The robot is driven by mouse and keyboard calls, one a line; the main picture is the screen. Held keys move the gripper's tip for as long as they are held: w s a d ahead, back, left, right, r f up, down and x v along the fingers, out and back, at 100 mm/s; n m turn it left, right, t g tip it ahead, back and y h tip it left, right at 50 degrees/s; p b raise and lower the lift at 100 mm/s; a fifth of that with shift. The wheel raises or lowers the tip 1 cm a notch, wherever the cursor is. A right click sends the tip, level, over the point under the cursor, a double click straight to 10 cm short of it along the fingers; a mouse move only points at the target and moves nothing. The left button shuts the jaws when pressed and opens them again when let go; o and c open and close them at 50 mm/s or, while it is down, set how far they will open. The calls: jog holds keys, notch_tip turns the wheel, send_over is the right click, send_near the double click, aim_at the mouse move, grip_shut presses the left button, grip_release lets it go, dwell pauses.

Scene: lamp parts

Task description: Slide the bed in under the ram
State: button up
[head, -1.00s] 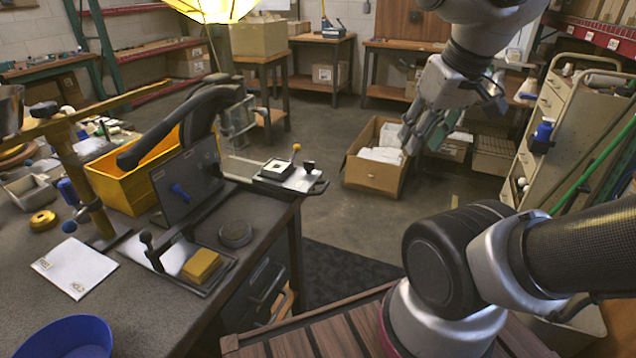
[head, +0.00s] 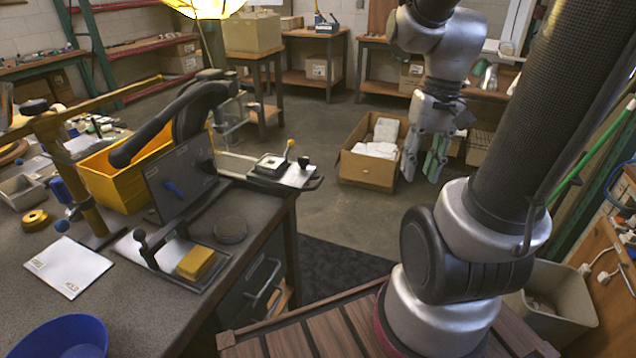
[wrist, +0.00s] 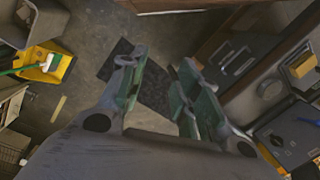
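The bed (head: 296,176) is a pale plate on a dark slide at the bench's right end, in the head view. It carries a small square fixture, a yellow-knobbed lever and a black knob. It stands out to the right of the black press with the curved arm (head: 178,118). The ram's lower end is hard to make out behind the dark panel. My gripper (head: 424,162) hangs in the air right of the bed, well apart from it, green-padded fingers pointing down. The wrist view shows the fingers (wrist: 160,92) spread with nothing between them.
The dark panel (head: 180,183) with a blue handle stands on the bench, near a yellow block (head: 196,263) and a round dark disc (head: 230,230). A yellow bin (head: 108,180) is behind. An open cardboard box (head: 366,168) sits on the floor. Air between gripper and bed looks clear.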

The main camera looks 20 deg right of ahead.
notch_tip(320, 180, down, 8)
jog(key=w+a+m+g+y, duration=0.1)
jog(key=m+g+y, duration=0.1)
jog(key=m+y, duration=0.4)
jog(key=m+t+y, duration=0.7)
jog(key=m+t, duration=0.2)
jog(key=m, duration=2.2)
send_near(318, 182)
jog(key=w+a+f, duration=0.1)
jog(key=w+a, duration=0.1)
jog(key=shift+g, duration=0.3)
jog(key=x, duration=0.7)
jog(key=shift+a+f, duration=0.1)
grip_shut()
